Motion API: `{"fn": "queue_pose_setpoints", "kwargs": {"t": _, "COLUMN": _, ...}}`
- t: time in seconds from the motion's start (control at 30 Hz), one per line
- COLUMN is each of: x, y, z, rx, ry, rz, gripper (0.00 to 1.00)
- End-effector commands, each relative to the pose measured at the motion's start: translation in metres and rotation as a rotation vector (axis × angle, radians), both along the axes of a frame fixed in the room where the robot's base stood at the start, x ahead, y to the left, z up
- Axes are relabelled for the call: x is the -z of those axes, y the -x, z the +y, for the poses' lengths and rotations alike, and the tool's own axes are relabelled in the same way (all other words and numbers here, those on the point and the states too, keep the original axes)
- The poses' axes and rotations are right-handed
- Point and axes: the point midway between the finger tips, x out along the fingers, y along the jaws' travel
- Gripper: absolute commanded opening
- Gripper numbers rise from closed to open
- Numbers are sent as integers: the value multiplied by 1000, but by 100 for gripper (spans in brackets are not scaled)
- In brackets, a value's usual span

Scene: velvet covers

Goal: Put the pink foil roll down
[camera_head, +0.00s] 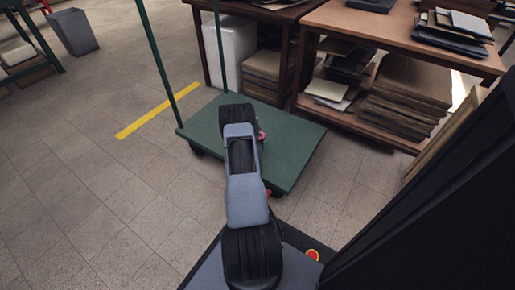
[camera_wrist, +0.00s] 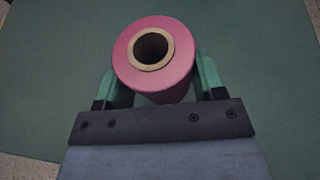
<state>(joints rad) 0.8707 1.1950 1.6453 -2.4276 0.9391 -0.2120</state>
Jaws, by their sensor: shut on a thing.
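The pink foil roll (camera_wrist: 128,63) shows its round end and hollow tan core in the wrist view. My gripper (camera_wrist: 157,75) is shut on it, with one green finger on each side. In the head view only a small bit of the pink roll (camera_head: 261,136) shows beside my arm, which hides the rest and the gripper. The roll is over the green deck of a platform cart (camera_head: 295,155). I cannot tell whether the roll touches the deck.
The cart has an upright green handle frame (camera_head: 158,50) at its left. Wooden shelves (camera_head: 400,32) with stacks of covers stand behind it. A grey bin (camera_head: 74,32) stands far left. The deck around the roll looks bare, and the tiled floor at left is open.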

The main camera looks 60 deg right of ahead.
Motion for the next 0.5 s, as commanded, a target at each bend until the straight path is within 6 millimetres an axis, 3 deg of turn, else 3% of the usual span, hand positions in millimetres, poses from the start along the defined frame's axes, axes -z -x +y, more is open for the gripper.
{"fn": "queue_pose_setpoints", "kwargs": {"t": 0.27, "x": 34, "y": -3, "z": -2, "rx": 0, "ry": 1, "rz": 0, "gripper": 36}}
{"fn": "queue_pose_setpoints", "kwargs": {"t": 0.5, "x": 34, "y": -3, "z": -3, "rx": 0, "ry": 2, "rz": 0, "gripper": 36}}
